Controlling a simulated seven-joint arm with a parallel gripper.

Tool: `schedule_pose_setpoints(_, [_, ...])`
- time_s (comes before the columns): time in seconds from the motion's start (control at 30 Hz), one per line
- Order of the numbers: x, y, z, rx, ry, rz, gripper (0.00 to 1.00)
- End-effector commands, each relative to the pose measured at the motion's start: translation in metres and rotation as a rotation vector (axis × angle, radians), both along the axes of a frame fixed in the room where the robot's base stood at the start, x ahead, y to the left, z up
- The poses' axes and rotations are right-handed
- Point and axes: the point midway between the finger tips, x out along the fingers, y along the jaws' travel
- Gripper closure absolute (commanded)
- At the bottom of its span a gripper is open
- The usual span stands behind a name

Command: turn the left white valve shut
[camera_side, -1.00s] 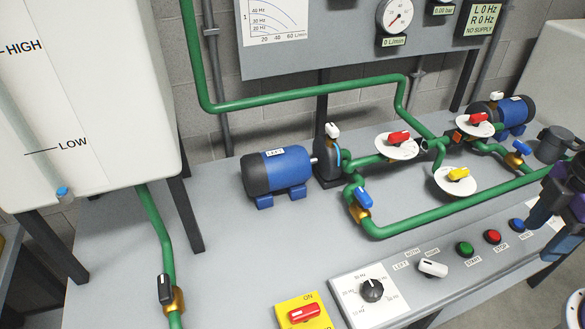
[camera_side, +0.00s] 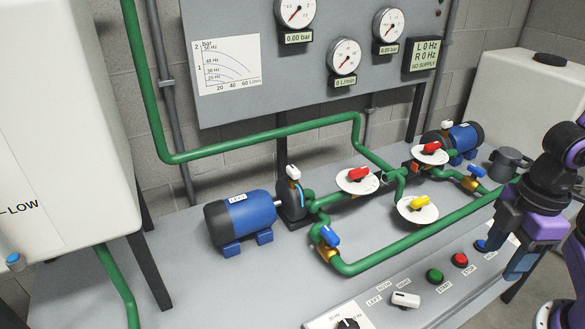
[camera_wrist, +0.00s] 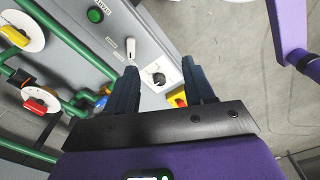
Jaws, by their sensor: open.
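The left white valve (camera_side: 293,172) is a small white handle on top of the dark left pump head, beside the blue left motor (camera_side: 240,218) in the side view. I cannot make out this valve in the wrist view. My gripper (camera_side: 498,262) is at the right of the side view, over the right end of the control panel, well apart from the valve. Its two dark fingers stand apart with nothing between them, and they also show in the wrist view (camera_wrist: 160,66).
Red valves (camera_side: 359,174) (camera_side: 430,148) and a yellow valve (camera_side: 417,203) sit on white discs along green pipes (camera_side: 420,235). A blue valve (camera_side: 330,236) is near the left pump. Gauges hang behind. A white selector (camera_side: 405,299) and buttons line the front panel.

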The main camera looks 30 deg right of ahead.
Motion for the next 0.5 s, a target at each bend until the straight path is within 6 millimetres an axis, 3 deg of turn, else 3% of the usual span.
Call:
schedule_pose_setpoints(0.17, [0.023,0.018,0.006,0.014,-0.013,-0.055,0.47])
schedule_pose_setpoints(0.5, [0.127,0.08,0.027,0.065,-0.073,-0.292,0.47])
